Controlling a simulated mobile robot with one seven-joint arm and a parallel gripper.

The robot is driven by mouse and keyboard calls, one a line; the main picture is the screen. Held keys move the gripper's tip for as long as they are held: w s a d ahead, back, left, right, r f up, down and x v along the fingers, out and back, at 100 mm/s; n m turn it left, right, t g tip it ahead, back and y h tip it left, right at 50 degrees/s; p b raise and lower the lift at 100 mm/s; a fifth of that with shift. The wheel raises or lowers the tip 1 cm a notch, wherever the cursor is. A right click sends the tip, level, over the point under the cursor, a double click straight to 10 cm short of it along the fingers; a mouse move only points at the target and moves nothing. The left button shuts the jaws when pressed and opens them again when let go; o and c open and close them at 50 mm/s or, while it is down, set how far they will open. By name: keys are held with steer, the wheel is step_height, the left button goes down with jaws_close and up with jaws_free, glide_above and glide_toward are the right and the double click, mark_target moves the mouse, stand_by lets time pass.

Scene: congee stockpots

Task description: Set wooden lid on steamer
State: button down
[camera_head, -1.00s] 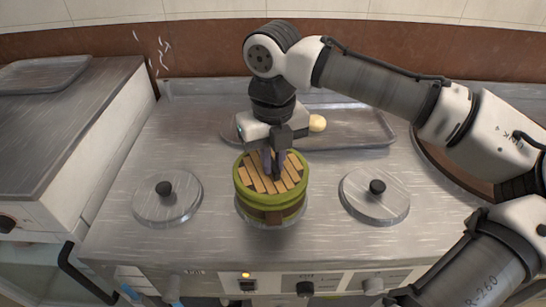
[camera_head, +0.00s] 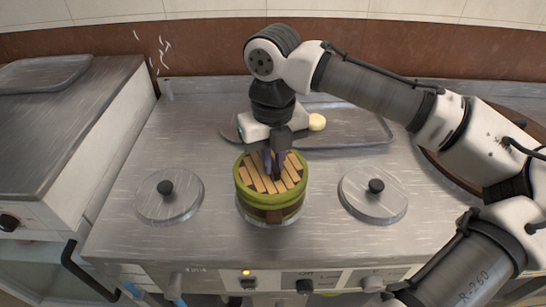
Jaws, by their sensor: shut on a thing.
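The round wooden lid (camera_head: 255,181), with slats and a green rim, sits on top of the green and brown steamer (camera_head: 272,213) in the middle of the counter. The lid looks level and lined up with the steamer; no gap shows between them. My gripper (camera_head: 273,172) points down at the lid's centre, its dark fingers shut on the lid's handle. The fingers hide most of the handle.
Metal lids with black knobs lie on the counter to the left (camera_head: 168,196) and right (camera_head: 373,196) of the steamer. A metal tray (camera_head: 350,127) lies behind my gripper. A round brown-rimmed vessel (camera_head: 450,172) is at the right, partly behind my arm.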

mark_target(273, 164)
steer(key=shift+f, duration=0.55)
steer(key=c, duration=1.7)
jaws_free()
steer(key=shift+c, duration=0.2)
steer(key=shift+r, duration=0.1)
step_height(273, 164, up, 11)
steer(key=p, duration=1.1)
